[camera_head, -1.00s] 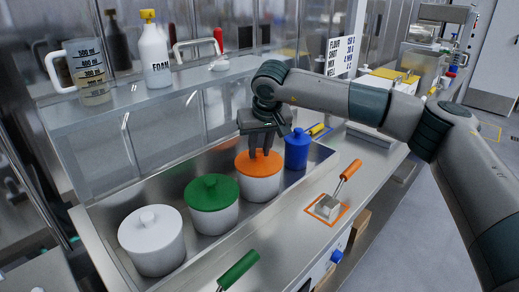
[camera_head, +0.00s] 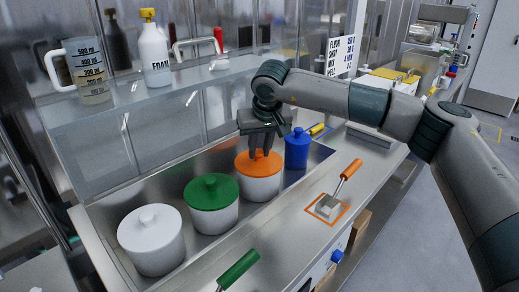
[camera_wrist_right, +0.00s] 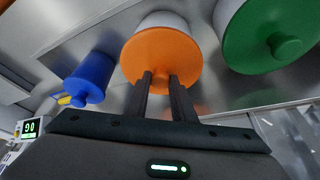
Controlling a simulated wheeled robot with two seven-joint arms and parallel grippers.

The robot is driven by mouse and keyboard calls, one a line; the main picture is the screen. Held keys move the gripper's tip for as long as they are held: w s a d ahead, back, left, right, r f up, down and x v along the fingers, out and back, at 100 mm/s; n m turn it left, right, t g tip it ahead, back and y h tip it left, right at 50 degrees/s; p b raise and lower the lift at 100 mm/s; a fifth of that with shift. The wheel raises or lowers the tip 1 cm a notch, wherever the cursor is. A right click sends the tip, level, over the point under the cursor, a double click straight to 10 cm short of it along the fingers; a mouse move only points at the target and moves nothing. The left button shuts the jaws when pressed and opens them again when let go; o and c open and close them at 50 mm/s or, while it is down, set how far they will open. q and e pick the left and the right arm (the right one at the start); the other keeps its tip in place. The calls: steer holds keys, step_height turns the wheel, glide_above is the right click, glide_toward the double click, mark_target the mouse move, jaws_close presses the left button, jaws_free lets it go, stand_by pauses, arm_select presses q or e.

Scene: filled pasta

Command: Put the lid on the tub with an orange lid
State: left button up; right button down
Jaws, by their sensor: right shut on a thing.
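The tub with the orange lid (camera_head: 262,187) stands in the metal trough between the green-lidded tub and the blue container. Its orange lid (camera_head: 254,167) lies on top of the white body, and no gap shows between them in the head view. My right gripper (camera_head: 266,154) reaches down from above with its fingers at the middle of the orange lid. It is shut on the lid's knob, which the fingers hide. My left gripper is not in view.
A green-lidded tub (camera_head: 211,207) and a white-lidded tub (camera_head: 152,240) stand to the left in the trough (camera_head: 312,163). A blue container (camera_head: 297,150) stands close on the right. An orange-handled scoop (camera_head: 343,183) lies on the front counter. A shelf runs behind.

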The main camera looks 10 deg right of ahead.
stand_by(0.6)
stand_by(0.3)
steer(key=c, duration=0.9)
jaws_free()
steer(key=shift+c, duration=0.2)
steer(key=shift+r, duration=0.15)
steer(key=shift+r+p, duration=1.55)
steer(key=shift+r, duration=1.8)
jaws_close()
steer(key=shift+f+b, duration=1.65)
steer(key=shift+f, duration=0.9)
